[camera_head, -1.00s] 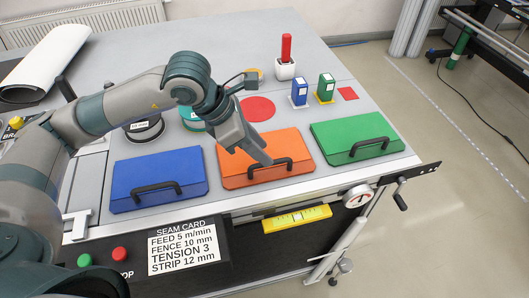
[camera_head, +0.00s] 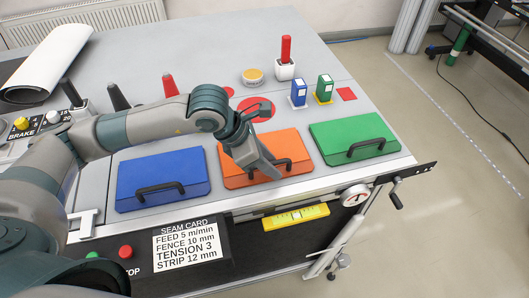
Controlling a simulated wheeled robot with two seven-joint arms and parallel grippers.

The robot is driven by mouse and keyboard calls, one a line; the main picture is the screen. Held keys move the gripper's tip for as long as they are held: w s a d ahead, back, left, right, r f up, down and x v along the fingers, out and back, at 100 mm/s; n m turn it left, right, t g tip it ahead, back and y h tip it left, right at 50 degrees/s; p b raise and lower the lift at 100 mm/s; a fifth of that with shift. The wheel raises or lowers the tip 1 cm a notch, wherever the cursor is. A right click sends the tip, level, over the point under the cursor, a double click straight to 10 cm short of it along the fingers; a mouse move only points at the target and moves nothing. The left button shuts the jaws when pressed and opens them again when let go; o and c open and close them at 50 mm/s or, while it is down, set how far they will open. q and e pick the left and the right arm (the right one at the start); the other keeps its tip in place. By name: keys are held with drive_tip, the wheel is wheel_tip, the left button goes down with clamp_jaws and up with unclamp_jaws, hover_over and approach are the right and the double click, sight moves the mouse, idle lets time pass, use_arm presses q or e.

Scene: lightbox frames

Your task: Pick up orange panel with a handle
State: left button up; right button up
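The orange panel (camera_head: 238,176) is a flat slab lying on the grey table between a blue panel and a green panel. Its black handle (camera_head: 289,166) runs along the front part of its top. My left gripper (camera_head: 272,174) points down over the panel, with its fingertips at the handle and covering the handle's middle. I cannot tell whether the fingers touch the handle or how far apart they are. The panel lies flat on the table. My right gripper is not in view.
The blue panel (camera_head: 140,174) lies left and the green panel (camera_head: 348,130) right, both close by. Behind stand a red-handled tool in a white pot (camera_head: 285,70), blue (camera_head: 299,92) and green (camera_head: 324,88) boxes. A yellow level (camera_head: 296,217) and seam card (camera_head: 187,247) are in front.

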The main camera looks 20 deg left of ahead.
use_arm(q)
drive_tip(key=shift+f, duration=0.2)
idle(0.3)
clamp_jaws()
drive_tip(key=shift+w, duration=0.1)
drive_tip(key=shift+r, duration=0.15)
